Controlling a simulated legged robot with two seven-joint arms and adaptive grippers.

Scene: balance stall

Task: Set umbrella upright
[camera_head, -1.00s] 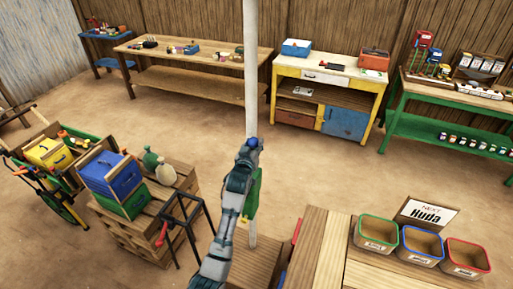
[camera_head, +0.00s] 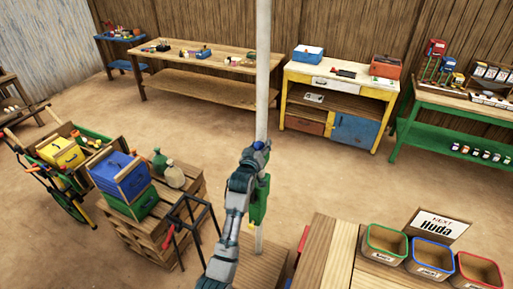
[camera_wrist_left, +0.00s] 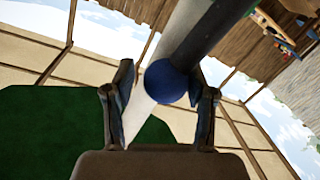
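A pale, near-vertical pole (camera_head: 263,75) crosses the middle of the head view, out of the top edge. I take it for the umbrella's pole; no canopy shows. A green part (camera_head: 259,205) is on it, below my left gripper (camera_head: 257,153). A blue ball (camera_head: 258,144) shows at the gripper. In the left wrist view the blue ball (camera_wrist_left: 167,82), on a dark cylinder (camera_wrist_left: 206,38), appears between the spread fingers of the left gripper (camera_wrist_left: 160,90), with gaps at both sides. The pale pole (camera_wrist_left: 140,112) runs behind. Contact cannot be told. My right gripper is out of view.
A wooden counter (camera_head: 322,255) with green, blue and red bins (camera_head: 387,243) is at lower right. A pallet stack (camera_head: 185,195) with crates and a black stand (camera_head: 190,225) are left of my arm. Workbenches (camera_head: 215,85) line the back wall. The sandy floor between is clear.

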